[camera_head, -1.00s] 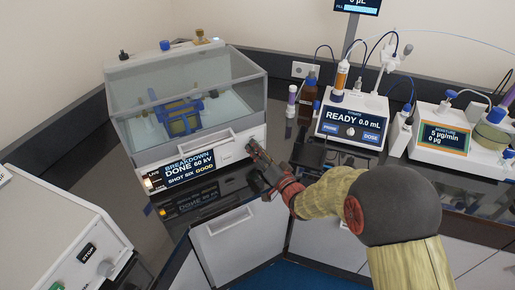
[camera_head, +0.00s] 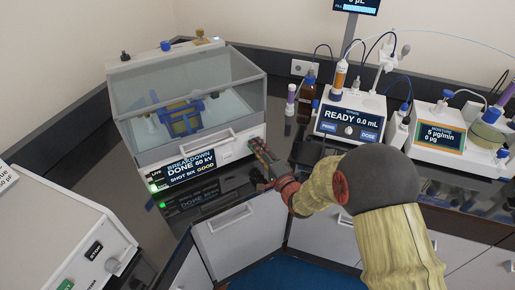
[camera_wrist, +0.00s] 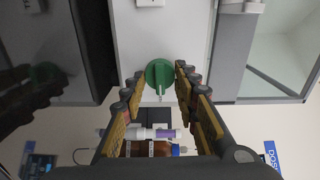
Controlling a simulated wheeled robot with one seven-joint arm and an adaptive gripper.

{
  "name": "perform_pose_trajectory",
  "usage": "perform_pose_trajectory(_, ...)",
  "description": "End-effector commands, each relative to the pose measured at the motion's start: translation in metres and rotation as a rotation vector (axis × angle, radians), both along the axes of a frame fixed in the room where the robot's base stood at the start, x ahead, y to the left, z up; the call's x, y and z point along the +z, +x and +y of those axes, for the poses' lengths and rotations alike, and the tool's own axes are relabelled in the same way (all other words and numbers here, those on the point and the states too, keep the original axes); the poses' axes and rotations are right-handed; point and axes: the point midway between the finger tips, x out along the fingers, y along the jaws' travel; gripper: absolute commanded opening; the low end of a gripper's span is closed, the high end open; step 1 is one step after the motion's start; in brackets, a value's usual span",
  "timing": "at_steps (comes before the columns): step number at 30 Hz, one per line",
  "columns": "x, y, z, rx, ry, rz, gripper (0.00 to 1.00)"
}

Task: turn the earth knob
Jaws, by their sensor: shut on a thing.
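The breakdown tester (camera_head: 226,141) stands at the left of the corner bench, a white box with a clear lid. A green lamp (camera_head: 159,187) is lit at the panel's left end. The earth knob (camera_wrist: 160,74) is round and green with a pale pointer in the wrist view. In the head view my gripper hides it at the panel's right end. My gripper (camera_head: 256,146) is shut on the knob, with its fingertips (camera_wrist: 158,82) on either side of it.
An instrument reading "READY 0.0 mL" (camera_head: 350,117) and a moisture meter (camera_head: 438,133) stand to the right. A white unit with a stop button (camera_head: 95,250) is at the front left.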

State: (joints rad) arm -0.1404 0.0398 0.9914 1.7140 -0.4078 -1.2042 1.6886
Motion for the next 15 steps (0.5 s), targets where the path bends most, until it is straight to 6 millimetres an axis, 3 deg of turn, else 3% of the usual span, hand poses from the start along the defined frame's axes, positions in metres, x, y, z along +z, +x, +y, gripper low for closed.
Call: perform_pose_trajectory(15, -0.0004, 0.0004, -0.0006, -0.002, 0.046, 0.026, 0.05)
